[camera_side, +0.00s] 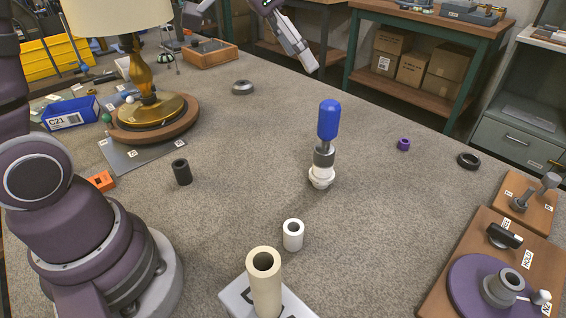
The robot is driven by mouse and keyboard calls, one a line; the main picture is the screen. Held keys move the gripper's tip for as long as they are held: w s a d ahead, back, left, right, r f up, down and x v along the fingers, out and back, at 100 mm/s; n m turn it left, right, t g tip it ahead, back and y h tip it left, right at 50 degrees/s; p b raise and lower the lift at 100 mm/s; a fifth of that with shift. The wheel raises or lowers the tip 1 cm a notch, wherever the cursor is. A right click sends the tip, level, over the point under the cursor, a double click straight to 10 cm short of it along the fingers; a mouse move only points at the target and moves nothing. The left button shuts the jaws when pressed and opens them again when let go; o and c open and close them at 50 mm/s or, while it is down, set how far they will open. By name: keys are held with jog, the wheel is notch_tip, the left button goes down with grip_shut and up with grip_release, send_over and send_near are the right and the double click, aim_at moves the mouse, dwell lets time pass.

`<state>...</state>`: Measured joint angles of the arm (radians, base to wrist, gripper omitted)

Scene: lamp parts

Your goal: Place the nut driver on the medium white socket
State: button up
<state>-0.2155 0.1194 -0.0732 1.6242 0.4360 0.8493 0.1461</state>
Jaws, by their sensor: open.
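The nut driver (328,120), with a blue handle and a grey metal lower part, stands upright near the middle of the table. Its lower end meets a white stepped socket (321,177) directly beneath it; how deeply they fit together is hidden. A smaller white hollow cylinder (293,241) stands apart, nearer the camera. My gripper (305,58) is at the top edge, partly cut off, above and left of the blue handle. It is open, empty and clear of the driver.
A cream tube (265,290) stands on a pale block at the front. A black cylinder (182,173) and a lamp (150,110) are at left. A purple ring (403,144) and black ring (468,160) lie at right, beyond a wooden fixture board (450,300). Table around the driver is clear.

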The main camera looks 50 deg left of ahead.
jog(key=s+a+f+n+y, duration=0.1)
jog(key=s+f+n, duration=0.1)
jog(key=s, duration=0.6)
jog(key=s+a+f+n+y, duration=0.1)
jog(key=s+f+n, duration=0.1)
jog(key=s, duration=0.6)
jog(key=shift+a+n+y, duration=0.25)
jog(key=shift+n+y, duration=0.05)
